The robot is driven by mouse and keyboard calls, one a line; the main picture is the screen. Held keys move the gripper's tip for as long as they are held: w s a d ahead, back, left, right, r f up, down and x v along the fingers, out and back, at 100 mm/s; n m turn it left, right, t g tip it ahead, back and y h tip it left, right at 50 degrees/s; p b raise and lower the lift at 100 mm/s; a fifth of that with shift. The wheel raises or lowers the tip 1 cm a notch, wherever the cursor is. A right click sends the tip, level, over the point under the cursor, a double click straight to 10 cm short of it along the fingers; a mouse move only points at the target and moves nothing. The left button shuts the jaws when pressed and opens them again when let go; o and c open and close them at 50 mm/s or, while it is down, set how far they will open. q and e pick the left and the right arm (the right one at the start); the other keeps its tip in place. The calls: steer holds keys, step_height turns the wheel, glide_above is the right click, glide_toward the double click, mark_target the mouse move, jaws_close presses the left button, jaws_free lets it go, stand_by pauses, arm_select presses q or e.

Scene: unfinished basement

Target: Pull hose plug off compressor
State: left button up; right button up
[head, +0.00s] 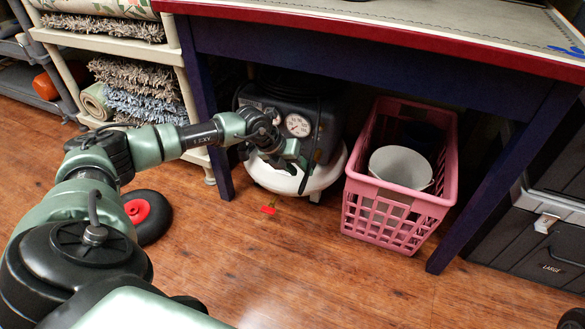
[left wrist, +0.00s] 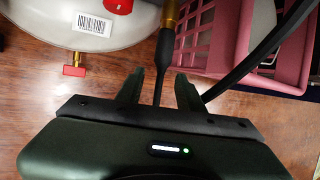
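The compressor has a white tank (head: 296,180), a dark body and a round gauge (head: 298,125), and stands on the floor under the bench. Its tank also shows at the top left of the left wrist view (left wrist: 75,25). My left gripper (head: 292,165) is in front of the compressor. In the left wrist view, its two fingers (left wrist: 158,76) stand apart, one on each side of the black hose plug (left wrist: 160,62), with a visible gap on both sides. A brass fitting (left wrist: 170,14) is at the plug's upper end. My right gripper is not in view.
A pink basket (head: 395,210) with a white bucket (head: 400,168) stands right of the compressor. A dark bench leg (head: 214,150) is on the left, and another (head: 490,200) on the right. A red-handled valve (head: 269,210) sticks out low in front.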

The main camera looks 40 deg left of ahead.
arm_select(q)
steer(key=shift+b+x, duration=0.35)
steer(key=shift+x, duration=0.7)
jaws_close()
stand_by(0.9)
